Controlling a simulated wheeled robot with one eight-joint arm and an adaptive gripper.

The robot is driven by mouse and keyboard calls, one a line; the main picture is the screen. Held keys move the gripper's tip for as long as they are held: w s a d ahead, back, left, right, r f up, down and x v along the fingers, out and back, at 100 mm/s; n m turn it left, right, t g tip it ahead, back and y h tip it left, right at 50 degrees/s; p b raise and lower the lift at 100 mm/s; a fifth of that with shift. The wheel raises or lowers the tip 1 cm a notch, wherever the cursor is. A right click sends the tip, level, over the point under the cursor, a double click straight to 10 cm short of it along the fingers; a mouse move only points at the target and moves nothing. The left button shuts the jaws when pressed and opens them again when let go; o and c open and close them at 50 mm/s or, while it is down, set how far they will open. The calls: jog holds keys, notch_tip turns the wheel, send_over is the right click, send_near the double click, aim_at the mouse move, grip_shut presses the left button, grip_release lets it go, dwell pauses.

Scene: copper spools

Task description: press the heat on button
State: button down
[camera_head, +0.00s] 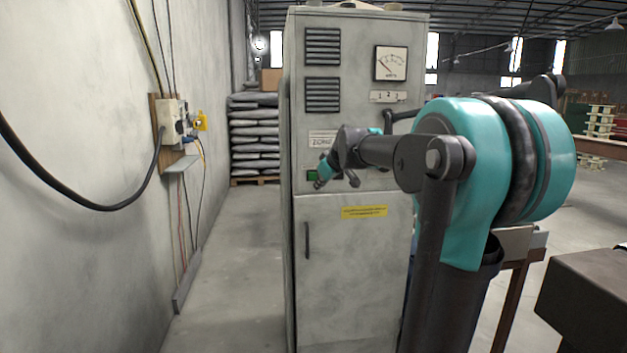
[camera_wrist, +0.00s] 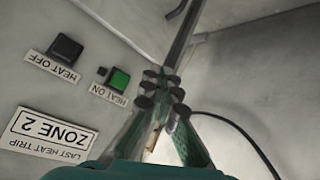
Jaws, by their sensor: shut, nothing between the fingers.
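The heat on button is a green square on the front of the grey cabinet (camera_head: 349,275); it shows in the head view (camera_head: 312,175) and in the wrist view (camera_wrist: 119,80), above a "HEAT ON" label (camera_wrist: 108,95). My gripper (camera_head: 319,184) is at the cabinet's left front edge, close to the button. In the wrist view its closed fingertips (camera_wrist: 163,88) are just right of the green button, with nothing between them. A gap shows between them and the button in that picture; I cannot tell the depth.
A black heat off button (camera_wrist: 67,47) and a "ZONE 2" plate (camera_wrist: 52,132) sit on the same panel. A gauge (camera_head: 391,63) is higher up. A wall box with cables (camera_head: 172,118) is at left, stacked sacks (camera_head: 255,140) behind. The floor left of the cabinet is clear.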

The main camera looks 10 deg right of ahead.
aim_at(315, 176)
jog(key=shift+w, duration=4.45)
jog(key=shift+w, duration=0.4)
jog(key=shift+w, duration=0.45)
jog(key=shift+s, duration=0.9)
